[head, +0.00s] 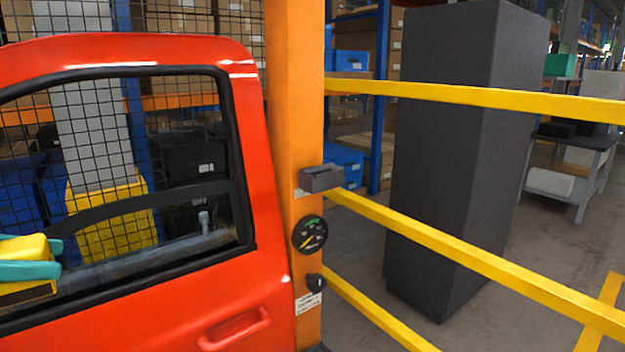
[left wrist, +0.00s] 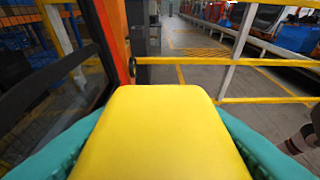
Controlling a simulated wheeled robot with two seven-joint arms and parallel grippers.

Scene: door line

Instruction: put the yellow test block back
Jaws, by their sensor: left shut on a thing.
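My left gripper (head: 48,258) is at the left edge of the head view, in front of the red door's window. Its teal fingers are shut on the yellow test block (head: 24,246). The block also fills the lower middle of the left wrist view (left wrist: 160,135), with a teal finger on each side. The red door (head: 180,300) stands beside an orange post (head: 295,120). A small grey holder (head: 321,178) sticks out from the post, well to the right of the block; its inside is hidden. My right gripper is not in view.
Below the holder, the post carries a round black gauge (head: 310,234), a black knob (head: 316,283) and a white label (head: 308,304). Yellow rails (head: 450,245) run right from the post. A tall dark grey cabinet (head: 455,150) stands behind them.

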